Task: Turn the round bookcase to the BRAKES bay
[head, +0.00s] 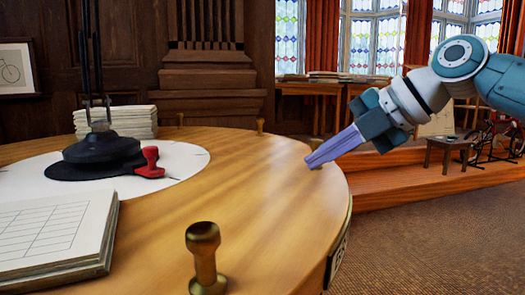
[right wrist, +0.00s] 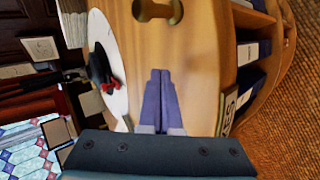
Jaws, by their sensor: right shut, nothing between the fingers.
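The round bookcase (head: 270,190) has a wide wooden top that fills the left and middle of the head view. A brass peg (head: 205,255) stands upright near its front edge. In the right wrist view, a brass peg (right wrist: 157,10) lies ahead of the fingers, apart from them. A label plate (head: 337,256) sits on the rim; in the right wrist view the plate (right wrist: 227,112) shows only a few letters, perhaps "ES". My right gripper (head: 311,164) is shut and empty, over the top's right edge. Whether it touches the wood, I cannot tell. My left gripper is out of view.
Binders (right wrist: 248,52) fill side shelves. Carpet (head: 430,235) is clear at right.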

